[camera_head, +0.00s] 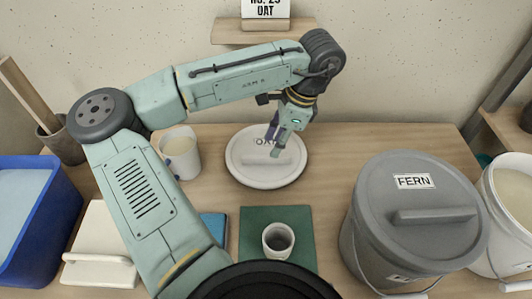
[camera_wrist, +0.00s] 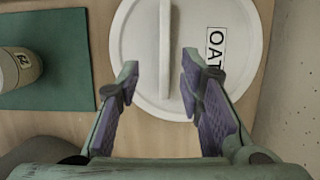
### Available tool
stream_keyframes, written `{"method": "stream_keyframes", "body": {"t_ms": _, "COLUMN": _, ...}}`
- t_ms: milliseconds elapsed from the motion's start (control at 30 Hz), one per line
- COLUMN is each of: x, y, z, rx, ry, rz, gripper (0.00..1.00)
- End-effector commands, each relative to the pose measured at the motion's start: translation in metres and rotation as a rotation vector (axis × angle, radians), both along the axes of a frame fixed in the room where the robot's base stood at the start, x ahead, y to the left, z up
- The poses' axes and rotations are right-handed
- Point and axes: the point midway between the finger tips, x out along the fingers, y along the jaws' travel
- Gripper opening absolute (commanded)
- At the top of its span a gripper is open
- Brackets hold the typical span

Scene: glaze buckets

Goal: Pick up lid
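A round white lid (camera_head: 250,174) with a label reading OAT lies flat on the wooden table, partly hidden by my gripper in the head view. Its raised bar handle (camera_head: 268,161) runs across the top. The lid fills the upper middle of the wrist view (camera_wrist: 145,75), with the handle (camera_wrist: 165,45) pointing between my fingers. My gripper (camera_wrist: 160,75) is open and empty above the lid's edge, its two fingers on either side of the handle's line. In the head view my gripper (camera_head: 275,150) hangs over the lid; the gap to the handle is hard to judge.
A grey bucket (camera_head: 365,240) with a grey FERN lid (camera_head: 385,185) stands right. A small cup (camera_head: 278,241) sits on a green mat (camera_head: 252,222). A white mug (camera_head: 182,153) stands left of the lid. A blue bin (camera_head: 60,235), a white flat lid-like piece (camera_head: 98,240) and a wall (camera_head: 400,60) border the space.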

Motion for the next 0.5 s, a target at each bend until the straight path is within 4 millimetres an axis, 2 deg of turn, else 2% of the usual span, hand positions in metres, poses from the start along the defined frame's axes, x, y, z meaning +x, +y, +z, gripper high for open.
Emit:
{"method": "stream_keyframes", "body": {"t_ms": 167, "x": 0.001, "y": 0.006, "z": -0.011, "rx": 0.0, "ry": 0.0, "rz": 0.001, "gripper": 0.34}}
{"method": "stream_keyframes", "body": {"t_ms": 400, "x": 0.005, "y": 0.019, "z": -0.044, "rx": -0.001, "ry": 0.0, "rz": -0.001, "gripper": 0.34}}
{"method": "stream_keyframes", "body": {"t_ms": 500, "x": 0.006, "y": 0.02, "z": -0.051, "rx": -0.002, "ry": -0.002, "rz": -0.002, "gripper": 0.34}}
